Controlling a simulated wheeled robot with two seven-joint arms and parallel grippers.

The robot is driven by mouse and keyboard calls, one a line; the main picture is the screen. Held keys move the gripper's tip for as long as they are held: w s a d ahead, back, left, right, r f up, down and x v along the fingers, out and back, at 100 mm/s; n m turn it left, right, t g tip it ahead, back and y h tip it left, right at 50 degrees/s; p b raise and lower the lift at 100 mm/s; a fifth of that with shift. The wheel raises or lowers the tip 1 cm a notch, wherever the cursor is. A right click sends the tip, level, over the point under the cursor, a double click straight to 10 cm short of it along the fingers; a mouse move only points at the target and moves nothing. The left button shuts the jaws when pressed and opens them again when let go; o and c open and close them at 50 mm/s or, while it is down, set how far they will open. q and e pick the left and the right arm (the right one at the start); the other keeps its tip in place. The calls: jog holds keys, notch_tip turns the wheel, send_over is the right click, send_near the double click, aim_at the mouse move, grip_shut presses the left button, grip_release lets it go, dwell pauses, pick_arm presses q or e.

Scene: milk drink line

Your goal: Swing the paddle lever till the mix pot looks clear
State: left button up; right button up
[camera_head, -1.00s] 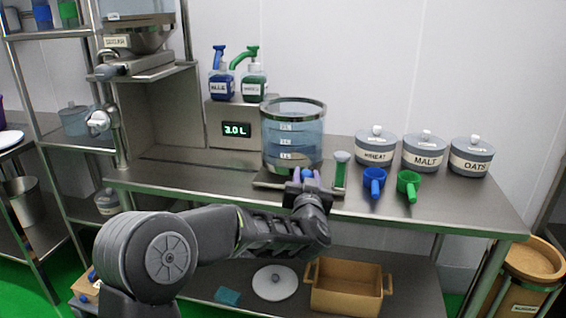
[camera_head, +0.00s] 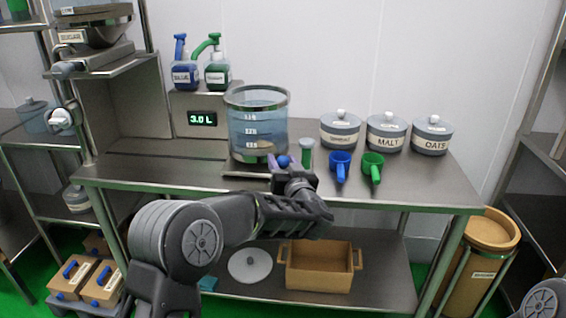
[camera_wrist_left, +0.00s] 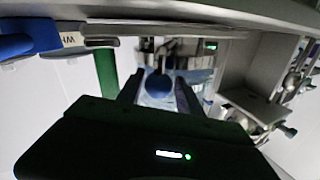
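The clear mix pot (camera_head: 257,105) stands on a low metal base on the steel table. It holds bluish, see-through liquid, with a pale beige patch low inside. The paddle lever's blue ball knob (camera_head: 284,161) is in front of the pot, right of its middle. My left gripper (camera_head: 283,166) has one finger on each side of the knob. In the left wrist view the knob (camera_wrist_left: 158,87) sits between the two spread fingers (camera_wrist_left: 159,92), with gaps showing on both sides. The lever's shaft is mostly hidden. My right gripper is out of view.
A green upright cylinder (camera_head: 306,155) stands close right of my left gripper. Blue (camera_head: 340,165) and green (camera_head: 372,166) scoops and several lidded tubs (camera_head: 387,132) are further right. The table's front right is clear.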

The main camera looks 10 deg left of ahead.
aim_at(284, 166)
pick_arm(q)
jog(key=shift+o, duration=1)
jog(key=shift+d, duration=0.1)
jog(key=v, duration=0.7)
jog(key=shift+s+d, duration=0.2)
jog(key=shift+s, duration=0.1)
jog(key=shift+a, duration=0.15)
